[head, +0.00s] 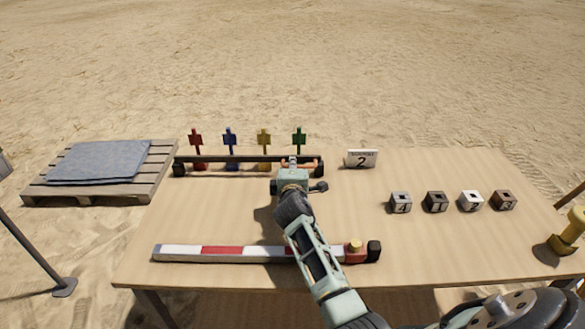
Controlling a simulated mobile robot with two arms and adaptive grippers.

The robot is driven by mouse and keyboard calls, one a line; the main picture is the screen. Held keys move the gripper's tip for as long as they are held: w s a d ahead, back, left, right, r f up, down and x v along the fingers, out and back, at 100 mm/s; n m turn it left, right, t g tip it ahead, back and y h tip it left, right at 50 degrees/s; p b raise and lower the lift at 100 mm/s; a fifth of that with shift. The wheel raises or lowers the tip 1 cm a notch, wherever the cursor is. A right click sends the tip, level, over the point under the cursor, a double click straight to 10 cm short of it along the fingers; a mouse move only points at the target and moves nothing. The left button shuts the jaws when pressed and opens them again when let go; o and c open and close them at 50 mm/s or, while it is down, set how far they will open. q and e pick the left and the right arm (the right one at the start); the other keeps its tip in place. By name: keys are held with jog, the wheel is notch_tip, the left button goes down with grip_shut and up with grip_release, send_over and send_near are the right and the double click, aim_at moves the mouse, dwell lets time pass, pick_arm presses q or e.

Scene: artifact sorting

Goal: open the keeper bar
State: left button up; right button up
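The keeper bar (222,159) is a long dark bar at the back left of the table. It lies across the front of a row of red, blue, yellow and green markers, with a dark block at each end. My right gripper (291,163) reaches in from the lower right. Its tip is at the bar, a little left of the bar's right end, and overlaps it in the picture. I cannot tell whether the fingers touch or grip it. The gripper hides a short stretch of the bar. My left gripper is not in view.
A red-and-white striped bar (222,251) lies along the table's (360,214) front left, partly behind my arm. A yellow object (567,234) stands at the right edge. A pallet (150,180) lies left.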

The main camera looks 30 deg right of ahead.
grip_shut()
dwell(0.6)
